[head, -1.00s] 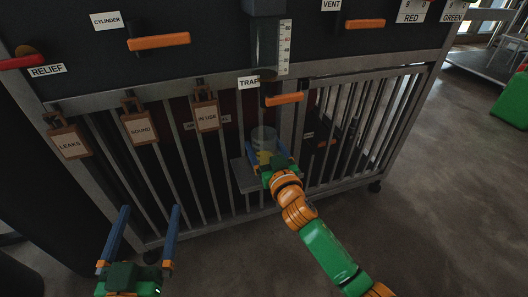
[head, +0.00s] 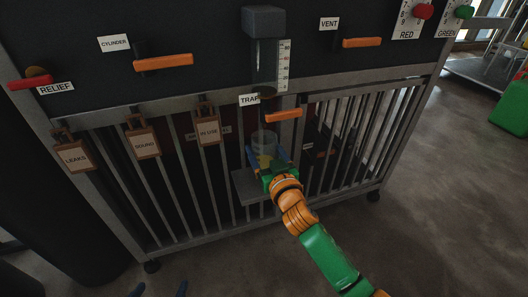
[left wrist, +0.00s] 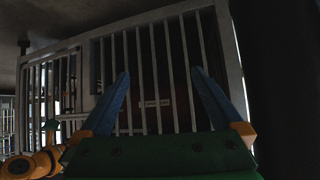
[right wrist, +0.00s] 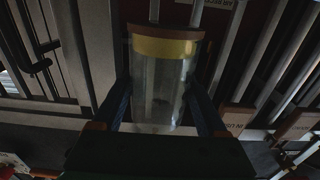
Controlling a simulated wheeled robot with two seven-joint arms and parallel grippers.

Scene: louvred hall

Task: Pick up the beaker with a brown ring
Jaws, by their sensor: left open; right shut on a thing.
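A clear beaker (head: 264,138) stands upright under the trap spout in the head view, with a yellow patch low on it. In the right wrist view the beaker (right wrist: 158,88) shows a yellow band and a brown strip at its far end. My right gripper (head: 267,153) is shut on the beaker, a finger on each side. I cannot tell whether the beaker touches the small grey shelf (head: 247,188). My left gripper (head: 160,290) barely shows at the bottom edge of the head view. In the left wrist view the left gripper (left wrist: 160,76) is open and empty, facing the bars.
An orange trap handle (head: 284,115) is just above the beaker. A barred rack (head: 190,190) with hanging tags stands behind. Orange cylinder (head: 163,62) and vent (head: 362,43) handles and a red relief handle (head: 30,84) are on the panel. Open floor lies in front.

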